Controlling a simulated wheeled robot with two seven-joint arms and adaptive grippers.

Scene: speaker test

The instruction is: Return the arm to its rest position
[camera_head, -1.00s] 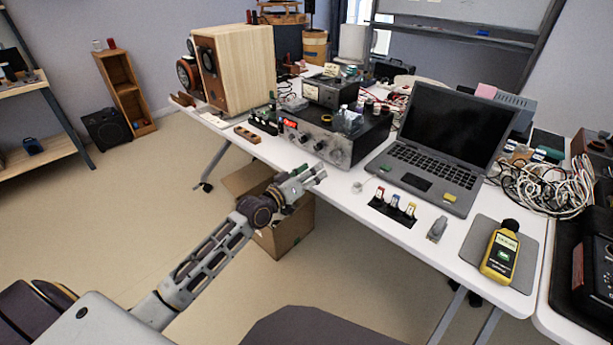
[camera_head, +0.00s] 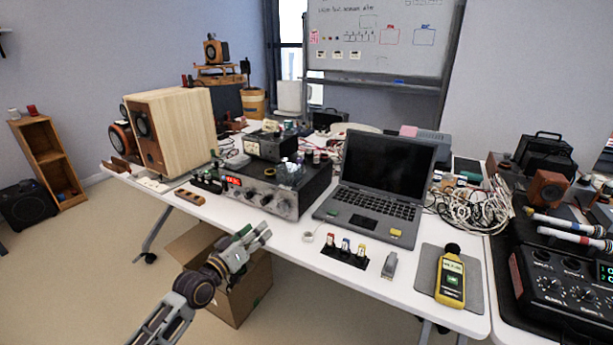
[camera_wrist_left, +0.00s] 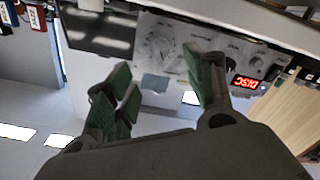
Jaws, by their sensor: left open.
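My left gripper (camera_head: 248,243) is open and empty at the front edge of the white table (camera_head: 300,240). In the head view its arm comes in from the lower left, above an open cardboard box (camera_head: 240,295) on the floor. In the left wrist view the green-padded fingers of the gripper (camera_wrist_left: 165,92) stand apart with nothing between them. Beyond them is the front of an amplifier (camera_wrist_left: 160,45) with knobs and a red display. I cannot tell the exact gap between the fingers and the table edge. My right gripper is not in view.
The amplifier (camera_head: 275,190), an open laptop (camera_head: 382,180), a yellow meter (camera_head: 450,277) and a wooden speaker (camera_head: 175,130) stand on the table. Black equipment (camera_head: 560,285) stands on a second table at right. Floor at the lower left is clear.

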